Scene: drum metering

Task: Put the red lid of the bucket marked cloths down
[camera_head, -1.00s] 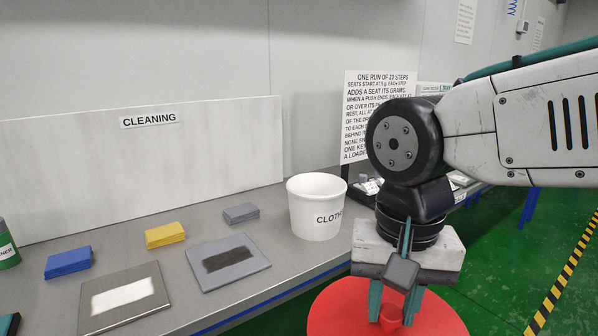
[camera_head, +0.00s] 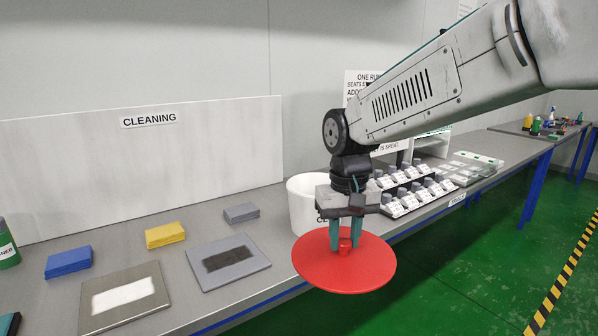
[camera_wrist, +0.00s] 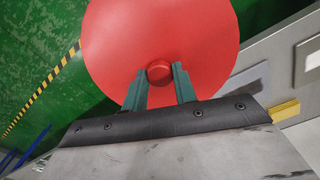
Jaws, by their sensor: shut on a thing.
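The red lid (camera_head: 340,272) is a round disc with a small knob on top. My gripper (camera_head: 345,240) is shut on the lid's knob and holds the lid roughly level, in front of the bench's front edge in the head view. In the wrist view the lid (camera_wrist: 195,45) fills the upper middle, with the knob between the fingers of my gripper (camera_wrist: 160,80). The white bucket marked cloths (camera_head: 303,206) stands open on the bench, behind and left of my gripper. My gripper hides much of its label and right side.
Left on the bench are a blue sponge or cloth stack (camera_head: 68,263), a yellow stack (camera_head: 165,235), a grey stack (camera_head: 241,212) and two flat plates (camera_head: 125,298). Right of the bucket stand racks of small bottles (camera_head: 415,195). Green floor (camera_head: 460,270) lies clear in front.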

